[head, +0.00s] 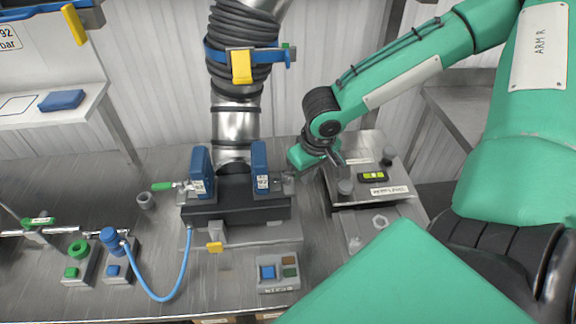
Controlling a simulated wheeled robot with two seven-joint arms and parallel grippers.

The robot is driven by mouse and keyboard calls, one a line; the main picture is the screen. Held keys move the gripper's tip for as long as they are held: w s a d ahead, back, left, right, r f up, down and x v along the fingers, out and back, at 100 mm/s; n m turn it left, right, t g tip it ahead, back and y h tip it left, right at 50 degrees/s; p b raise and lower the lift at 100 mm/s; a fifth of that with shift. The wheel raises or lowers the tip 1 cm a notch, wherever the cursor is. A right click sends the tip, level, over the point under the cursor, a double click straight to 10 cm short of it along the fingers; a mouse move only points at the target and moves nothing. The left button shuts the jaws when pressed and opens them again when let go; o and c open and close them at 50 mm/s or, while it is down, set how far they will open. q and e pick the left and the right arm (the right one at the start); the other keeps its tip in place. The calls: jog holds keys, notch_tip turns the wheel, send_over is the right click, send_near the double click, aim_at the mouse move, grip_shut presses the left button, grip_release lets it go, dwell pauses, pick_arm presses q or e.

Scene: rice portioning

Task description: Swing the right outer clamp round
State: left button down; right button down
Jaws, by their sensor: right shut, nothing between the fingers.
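A black block (236,208) stands on the metal bench under a ribbed hose. Two upright blue clamps rise from it: a left one (199,172) and a right one (260,167), each with a small label. A small metal fitting (285,178) sticks out to the right of the right clamp. My right gripper (336,157) is shut and empty. My left gripper is not in view.
The metal plate (375,205) carries a green level vial and dark knobs. A grey box with coloured buttons (278,272) sits in front. A blue hose (165,297) loops at left beside blue and green valves (78,262). My right arm covers the right side.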

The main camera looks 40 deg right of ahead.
notch_tip(320, 180, up, 7)
jog(key=s+p, duration=0.1)
jog(key=p, duration=0.3)
jog(key=shift+a+p, duration=0.4)
jog(key=shift+f, duration=0.15)
